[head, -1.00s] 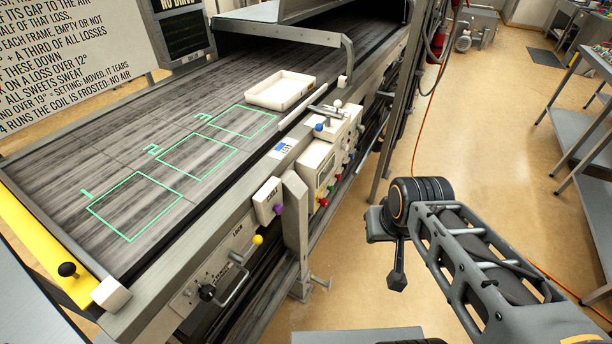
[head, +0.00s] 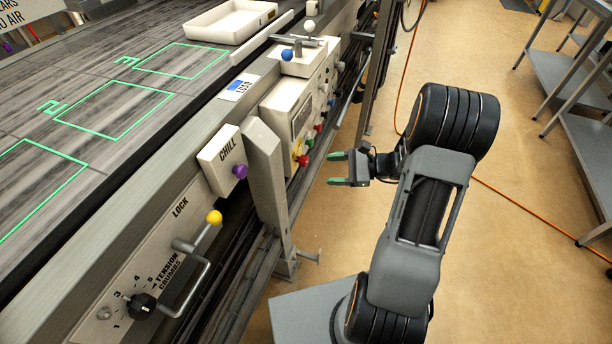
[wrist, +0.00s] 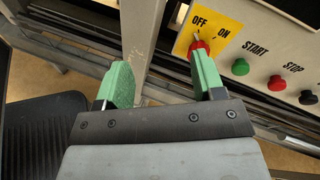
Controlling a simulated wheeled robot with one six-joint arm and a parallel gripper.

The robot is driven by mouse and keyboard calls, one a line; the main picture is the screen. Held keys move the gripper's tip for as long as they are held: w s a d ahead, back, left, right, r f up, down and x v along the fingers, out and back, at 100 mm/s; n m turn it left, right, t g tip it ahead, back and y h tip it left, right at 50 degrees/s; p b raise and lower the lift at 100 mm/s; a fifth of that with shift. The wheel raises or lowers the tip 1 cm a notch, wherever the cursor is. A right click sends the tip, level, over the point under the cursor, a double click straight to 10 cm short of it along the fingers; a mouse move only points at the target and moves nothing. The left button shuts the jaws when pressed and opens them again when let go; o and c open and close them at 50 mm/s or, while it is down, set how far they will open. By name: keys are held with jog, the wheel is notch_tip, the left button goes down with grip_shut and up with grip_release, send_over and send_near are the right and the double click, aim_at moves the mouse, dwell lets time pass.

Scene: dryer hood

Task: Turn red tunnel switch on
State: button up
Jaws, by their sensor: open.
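The red tunnel switch (wrist: 199,47) sits on a yellow plate (wrist: 213,27) marked OFF and ON in the wrist view, just beyond my right fingertip. Its pointer appears to face OFF, though it is small. In the head view the red switch (head: 303,160) is on the side of the machine's control box. My gripper (head: 333,169) is open and empty, with green fingertips, to the right of the switch and apart from it. In the wrist view my gripper (wrist: 160,72) has the switch near its right finger, not between the fingers.
Green START (wrist: 240,67) and red STOP (wrist: 277,83) buttons sit right of the switch. A metal post (head: 266,170) stands left of the control box. Open floor lies to the right.

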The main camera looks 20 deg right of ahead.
aim_at(307, 163)
jog(key=w+d+f+m+t+b, duration=0.2)
jog(key=d+f+m+t, duration=0.2)
jog(key=d+f+t, duration=0.15)
jog(key=shift+g, duration=0.25)
jog(key=x, duration=0.4)
jog(key=b+x, duration=0.1)
jog(key=x, duration=0.9)
jog(key=shift+f, duration=0.35)
jog(key=shift+c, duration=0.4)
jog(key=c, duration=0.8)
jog(key=shift+d, duration=0.1)
jog(key=shift+c, duration=0.3)
jog(key=shift+s+m, duration=0.1)
jog(key=shift+m, duration=0.2)
